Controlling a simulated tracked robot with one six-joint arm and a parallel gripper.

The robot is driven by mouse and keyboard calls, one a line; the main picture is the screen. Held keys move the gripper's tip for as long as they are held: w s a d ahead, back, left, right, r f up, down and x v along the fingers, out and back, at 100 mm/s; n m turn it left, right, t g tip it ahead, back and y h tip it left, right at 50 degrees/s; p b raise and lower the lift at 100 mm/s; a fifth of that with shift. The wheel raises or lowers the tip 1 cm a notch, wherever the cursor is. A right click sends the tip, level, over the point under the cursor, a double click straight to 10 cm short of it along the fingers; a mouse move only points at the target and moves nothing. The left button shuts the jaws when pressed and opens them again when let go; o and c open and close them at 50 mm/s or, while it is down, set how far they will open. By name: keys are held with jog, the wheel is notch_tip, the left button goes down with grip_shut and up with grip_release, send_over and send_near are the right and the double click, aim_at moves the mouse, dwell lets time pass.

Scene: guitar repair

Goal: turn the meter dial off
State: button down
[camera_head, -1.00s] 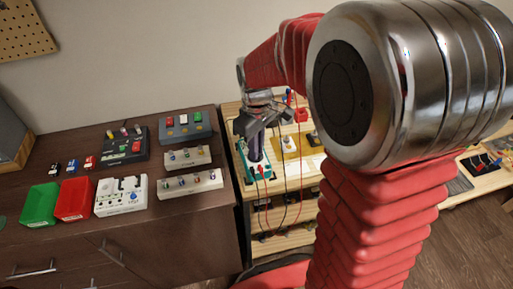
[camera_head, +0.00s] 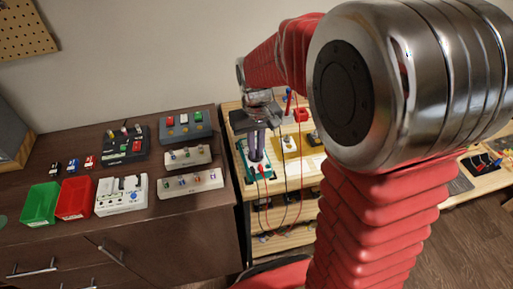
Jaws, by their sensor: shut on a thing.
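The meter (camera_head: 261,171) is a teal-edged box lying on the light wooden bench, with red and black leads running from its near end. My gripper (camera_head: 257,158) points down over the meter, its fingers at the middle of the meter's face. The fingers are close together and shut on the dial, which they and the gripper body hide. The dial's setting cannot be seen.
A yellow device (camera_head: 290,147) and a red block (camera_head: 301,115) sit right of the meter. On the dark cabinet at left stand a green bin (camera_head: 40,204), a red bin (camera_head: 75,198) and several switch boxes. Leads hang over the bench's front edge.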

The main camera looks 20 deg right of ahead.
jog(key=shift+m, duration=0.4)
jog(key=c, duration=1.8)
grip_release()
jog(key=shift+c, duration=0.2)
notch_tip(320, 180, up, 14)
jog(key=shift+f, duration=0.15)
jog(key=shift+w, duration=0.1)
